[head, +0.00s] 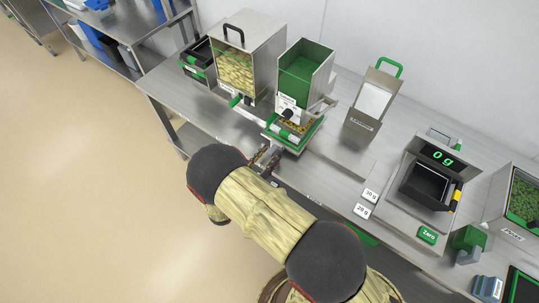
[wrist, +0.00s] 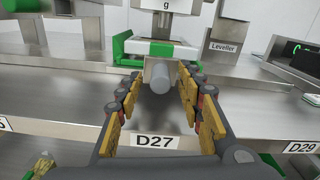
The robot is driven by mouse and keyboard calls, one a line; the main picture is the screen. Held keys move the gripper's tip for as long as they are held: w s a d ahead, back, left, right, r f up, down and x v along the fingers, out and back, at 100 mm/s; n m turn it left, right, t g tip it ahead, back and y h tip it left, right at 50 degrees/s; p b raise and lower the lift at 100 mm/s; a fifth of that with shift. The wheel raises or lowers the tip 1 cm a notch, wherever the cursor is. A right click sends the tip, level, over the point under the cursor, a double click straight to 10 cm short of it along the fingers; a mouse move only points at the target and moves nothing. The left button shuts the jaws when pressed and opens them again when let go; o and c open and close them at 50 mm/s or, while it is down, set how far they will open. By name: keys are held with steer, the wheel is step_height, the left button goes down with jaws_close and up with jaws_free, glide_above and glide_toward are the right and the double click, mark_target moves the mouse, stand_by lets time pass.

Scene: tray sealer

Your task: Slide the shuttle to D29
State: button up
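The shuttle (head: 297,146) is a green-edged carriage below the middle hopper, with food showing in it. In the wrist view its white and green front (wrist: 155,48) faces me, with a grey round handle (wrist: 161,76) sticking out toward me. My gripper (head: 266,157) is at the bench's front edge by the shuttle. In the wrist view my gripper (wrist: 160,82) is open, its yellow-padded fingers on either side of the handle with gaps showing. The D27 label (wrist: 157,142) is straight below the handle; the D29 label (wrist: 300,147) is to the right on the front edge.
A hopper (head: 305,72) stands above the shuttle, and a larger one (head: 245,60) is to its left. The leveller (head: 372,100), scale (head: 428,185) and weight cards (head: 366,203) are to the right. The bench strip right of the shuttle looks clear.

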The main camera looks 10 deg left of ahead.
steer(key=shift+w+d, duration=0.1)
steer(key=shift+w, duration=0.1)
steer(key=shift+c, duration=0.8)
steer(key=c, duration=0.7)
jaws_close()
